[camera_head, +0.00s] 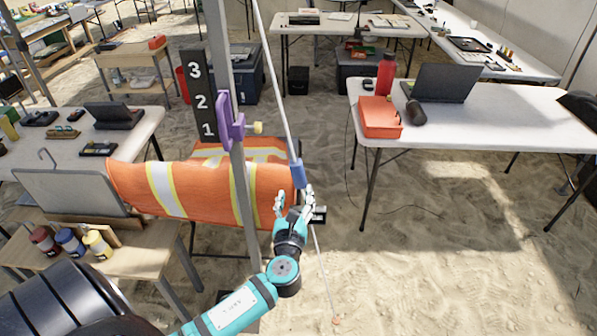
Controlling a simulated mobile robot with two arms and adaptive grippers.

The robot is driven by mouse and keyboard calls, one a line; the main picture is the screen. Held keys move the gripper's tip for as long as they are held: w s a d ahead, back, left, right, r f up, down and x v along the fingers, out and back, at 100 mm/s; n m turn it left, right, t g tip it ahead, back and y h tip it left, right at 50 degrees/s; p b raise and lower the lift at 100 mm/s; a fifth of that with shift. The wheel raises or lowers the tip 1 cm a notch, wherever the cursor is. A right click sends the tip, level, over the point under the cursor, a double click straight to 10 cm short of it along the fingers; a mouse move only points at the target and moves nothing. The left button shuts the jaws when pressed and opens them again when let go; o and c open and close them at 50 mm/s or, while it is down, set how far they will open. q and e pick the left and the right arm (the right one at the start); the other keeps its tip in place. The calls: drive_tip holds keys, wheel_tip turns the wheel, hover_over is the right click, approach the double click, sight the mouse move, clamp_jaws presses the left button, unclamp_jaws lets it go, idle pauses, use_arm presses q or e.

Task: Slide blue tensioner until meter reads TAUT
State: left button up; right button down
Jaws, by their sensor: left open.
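The blue tensioner (298,174) sits on a slanting white guy line (277,85), in the middle of the view. Below it, the thin line runs down to the sand. My left gripper (294,197) is open just below the tensioner, its fingers spread to either side of the line. I cannot tell whether it touches the tensioner. A black board (197,97) with the numbers 3, 2 and 1 stands beside the metal pole, with a purple bracket (231,121) near the 1. No TAUT reading is legible. My right gripper is not in view.
An orange reflective cloth (191,190) hangs behind the pole (236,180), left of my gripper. A small black block (319,215) is close to its right. A white table (480,115) with a laptop stands at right. Open sand lies at lower right.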

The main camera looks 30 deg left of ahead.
sight(298, 178)
use_arm(q)
drive_tip(key=x, duration=0.8)
drive_tip(key=shift+w+a+p, duration=0.25)
drive_tip(key=shift+w+p, duration=0.05)
drive_tip(key=shift+p, duration=0.1)
drive_tip(key=shift+r, duration=0.1)
clamp_jaws()
